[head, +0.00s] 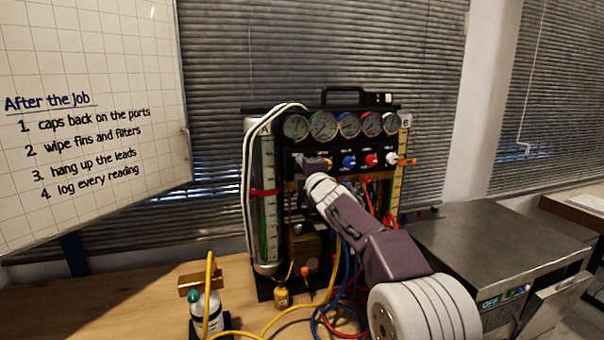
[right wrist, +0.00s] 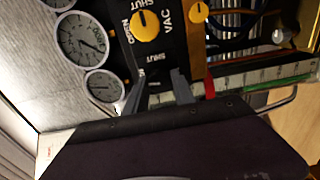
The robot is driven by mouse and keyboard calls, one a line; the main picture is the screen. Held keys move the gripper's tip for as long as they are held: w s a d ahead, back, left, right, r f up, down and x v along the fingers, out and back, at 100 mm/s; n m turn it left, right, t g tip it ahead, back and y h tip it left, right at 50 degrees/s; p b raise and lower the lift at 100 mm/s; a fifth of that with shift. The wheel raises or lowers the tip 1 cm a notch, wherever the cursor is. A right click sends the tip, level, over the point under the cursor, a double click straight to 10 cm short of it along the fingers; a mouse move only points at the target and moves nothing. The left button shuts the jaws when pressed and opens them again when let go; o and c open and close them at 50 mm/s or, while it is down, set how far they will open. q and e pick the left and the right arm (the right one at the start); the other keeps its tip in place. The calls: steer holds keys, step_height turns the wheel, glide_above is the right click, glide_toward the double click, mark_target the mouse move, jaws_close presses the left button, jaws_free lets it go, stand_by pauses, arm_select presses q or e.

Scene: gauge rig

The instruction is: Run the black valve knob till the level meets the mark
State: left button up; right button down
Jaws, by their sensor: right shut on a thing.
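The black valve knob (right wrist: 155,74) shows only in part in the right wrist view, between the fingers of my right gripper (right wrist: 159,86). The gripper is shut on it. In the head view my right gripper (head: 315,165) is at the left end of the knob row and hides the knob. The clear level tube (head: 266,160) stands at the rig's left side with a red mark (head: 264,192) around it. The mark also shows in the right wrist view (right wrist: 210,84). Green liquid (right wrist: 290,82) shows in the tube, its top below the mark. My left gripper is out of view.
Blue (head: 349,161) and red (head: 371,160) knobs sit right of my gripper, below several gauges (head: 323,125). A yellow VAC knob (right wrist: 145,25) is close to my fingers. Hoses hang below my arm. A bottle (head: 206,312) stands at the front left.

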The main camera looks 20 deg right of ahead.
steer(key=shift+f+n, duration=0.25)
steer(key=shift+n, duration=0.55)
steer(key=shift+f, duration=0.1)
steer(key=c, duration=1.1)
jaws_free()
steer(key=shift+a, duration=0.1)
steer(key=shift+o, duration=0.2)
steer(key=shift+s+r, duration=0.1)
steer(key=shift+r, duration=0.15)
steer(key=s+b, duration=0.3)
steer(key=s, duration=0.6)
